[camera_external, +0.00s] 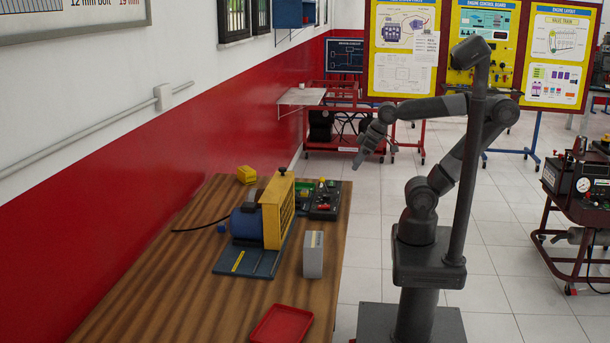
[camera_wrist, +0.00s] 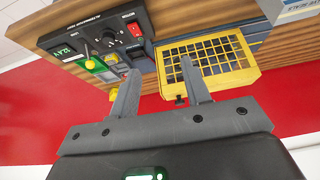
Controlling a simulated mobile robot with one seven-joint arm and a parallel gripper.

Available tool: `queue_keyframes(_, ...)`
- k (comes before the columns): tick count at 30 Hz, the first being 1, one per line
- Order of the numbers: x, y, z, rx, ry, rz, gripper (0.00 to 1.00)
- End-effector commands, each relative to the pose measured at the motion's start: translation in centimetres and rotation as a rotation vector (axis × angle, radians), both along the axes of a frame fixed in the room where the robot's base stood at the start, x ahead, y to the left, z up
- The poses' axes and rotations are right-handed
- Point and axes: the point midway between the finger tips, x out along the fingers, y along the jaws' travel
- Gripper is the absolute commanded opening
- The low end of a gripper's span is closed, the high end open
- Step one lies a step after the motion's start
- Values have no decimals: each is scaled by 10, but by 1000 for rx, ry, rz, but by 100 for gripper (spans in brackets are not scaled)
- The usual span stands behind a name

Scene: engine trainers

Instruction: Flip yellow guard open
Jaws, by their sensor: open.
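The yellow guard (camera_external: 279,208) is an upright framed grille beside a blue motor (camera_external: 245,222) on a dark base plate (camera_external: 247,262) on the table. A small dark knob sits on its top edge. The wrist view shows the guard (camera_wrist: 232,86) tilted, with its grille facing the camera at upper right. My gripper (camera_external: 359,164) is raised above and to the right of the guard in the external view, apart from it. In the wrist view my gripper (camera_wrist: 160,66) is open and empty. Its right finger overlaps the guard's left edge in the picture; contact is not visible.
A black control box (camera_external: 324,203) with a red switch (camera_wrist: 134,29) stands behind the guard. A grey block (camera_external: 313,254), a red tray (camera_external: 281,325) and a yellow block (camera_external: 246,174) are on the wooden table (camera_external: 165,285). The table's front left is clear.

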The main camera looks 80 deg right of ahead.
Motion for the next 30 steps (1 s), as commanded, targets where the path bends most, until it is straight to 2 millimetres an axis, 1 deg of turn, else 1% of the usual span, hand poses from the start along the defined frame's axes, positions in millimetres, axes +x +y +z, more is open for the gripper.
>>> queue_keyframes(1,3,-1,2,5,4,-2,39)
queue_keyframes(5,16,-3,10,35,28,-3,29)
queue_keyframes(8,34,-7,19,72,50,-3,20)
queue_keyframes(15,85,-23,40,179,91,2,1)
queue_keyframes(20,122,-41,51,248,99,9,0)
queue_keyframes(24,154,-60,58,306,95,16,0)
queue_keyframes(27,175,-75,61,342,86,22,0)
queue_keyframes(30,192,-88,63,371,75,28,0)
